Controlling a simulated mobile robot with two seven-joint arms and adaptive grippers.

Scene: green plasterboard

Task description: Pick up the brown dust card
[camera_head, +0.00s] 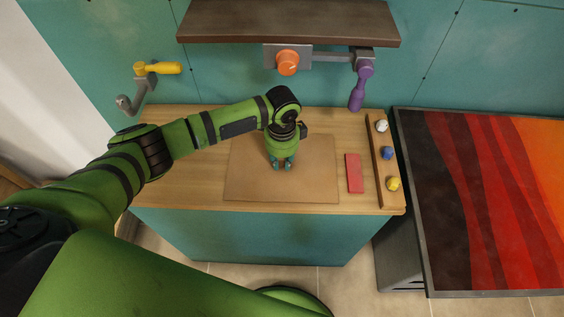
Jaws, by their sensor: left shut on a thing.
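The brown dust card (245,185) is a flat, thin brown sheet on the wooden counter top. My left gripper (282,165) points down over the middle of the card. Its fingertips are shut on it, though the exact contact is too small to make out. The left arm and gripper hide part of the card's upper area. I cannot tell whether the card is lifted off the counter. My right gripper is not in view.
The wooden counter (180,190) carries a red block (354,172) right of the card. A rail with white, blue and yellow knobs (387,153) lies at its right end. A dark shelf (290,22) overhangs the back, with a purple-handled crank (360,87) below it.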

